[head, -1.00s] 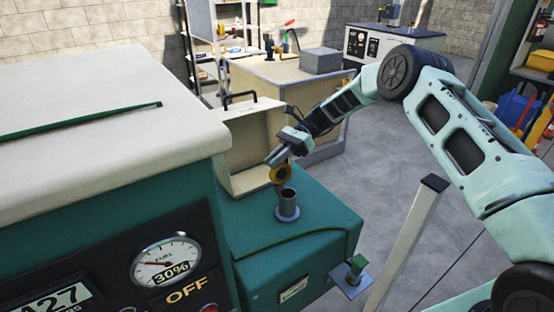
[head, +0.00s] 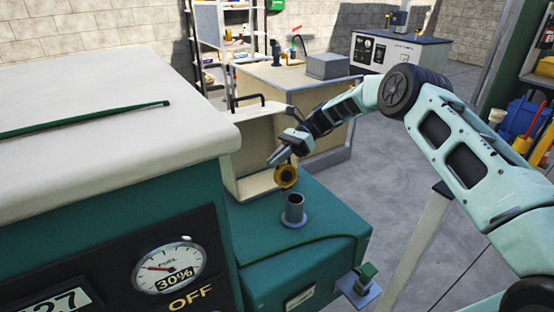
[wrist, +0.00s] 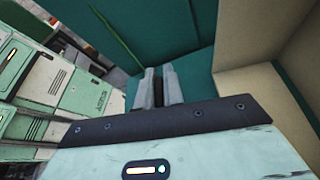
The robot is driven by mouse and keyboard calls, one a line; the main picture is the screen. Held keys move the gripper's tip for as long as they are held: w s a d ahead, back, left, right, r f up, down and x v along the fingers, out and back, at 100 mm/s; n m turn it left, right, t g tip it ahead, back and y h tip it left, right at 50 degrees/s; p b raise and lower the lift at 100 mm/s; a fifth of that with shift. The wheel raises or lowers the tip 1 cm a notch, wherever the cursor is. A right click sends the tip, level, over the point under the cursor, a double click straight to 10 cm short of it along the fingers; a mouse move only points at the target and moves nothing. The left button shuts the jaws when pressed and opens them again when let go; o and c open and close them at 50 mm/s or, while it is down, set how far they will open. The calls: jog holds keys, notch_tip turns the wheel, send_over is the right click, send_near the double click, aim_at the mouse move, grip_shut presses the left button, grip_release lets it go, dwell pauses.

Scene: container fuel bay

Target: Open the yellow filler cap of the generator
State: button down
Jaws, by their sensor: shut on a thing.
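The generator (head: 320,197) is a green machine with a cream top. On its lower green ledge stands a short dark filler neck (head: 294,210) with a grey flange; its mouth is uncovered. The yellow filler cap (head: 287,177) is tilted on edge just above and slightly left of the neck, its round face with a dark centre toward the head camera. My gripper (head: 277,158) is shut on the cap. In the wrist view the two grey fingers (wrist: 158,88) are close together; the cap is hidden there. I cannot tell whether the cap is hinged to the neck.
A cream box-like panel with a black handle (head: 262,150) stands close behind my gripper. A gauge (head: 168,268) reads 30% beside OFF. A small green block on a bracket (head: 364,277) juts out at the front right.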

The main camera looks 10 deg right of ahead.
jog(key=shift+f, duration=0.1)
jog(key=c, duration=1.5)
grip_release()
jog(key=shift+d, duration=0.1)
jog(key=shift+b+v, duration=1.75)
jog(key=shift+v, duration=4.25)
